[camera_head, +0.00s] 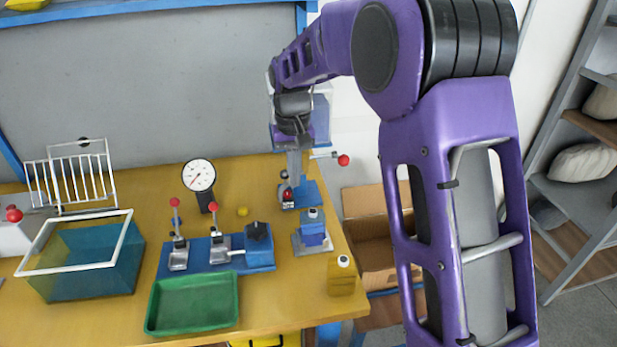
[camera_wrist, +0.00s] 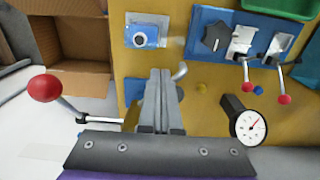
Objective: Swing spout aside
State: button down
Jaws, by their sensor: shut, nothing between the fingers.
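My gripper (camera_wrist: 160,75) points down with its two grey fingers together and nothing between them. In the head view my gripper (camera_head: 294,172) is over the right part of the yellow bench, at a small blue-based fixture (camera_head: 308,196) with a red part. A short pale curved piece (camera_wrist: 180,72), which looks like the spout, shows just right of the fingertips in the wrist view. Whether the fingers touch it, I cannot tell. The fingers hide most of the fixture. A red-knobbed lever (camera_wrist: 45,88) sticks out to the left; its knob also shows in the head view (camera_head: 343,160).
A blue block (camera_head: 312,232) stands in front of the fixture. A dial gauge (camera_head: 199,176), a blue lever station (camera_head: 225,250), a green tray (camera_head: 193,303) and a teal tank (camera_head: 85,262) stand to the left. An open cardboard box (camera_head: 372,240) is beyond the bench's right edge.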

jog(key=shift+w+a+p, duration=0.1)
jog(key=shift+a+p, duration=0.2)
jog(key=shift+a, duration=0.1)
jog(key=shift+w+a+p, duration=0.15)
jog(key=shift+a+p, duration=0.15)
dwell(0.5)
jog(key=shift+w+a+p, duration=0.2)
jog(key=shift+a+p, duration=0.15)
jog(key=shift+a, duration=0.1)
jog(key=shift+w+a, duration=0.15)
jog(key=shift+p, duration=0.35)
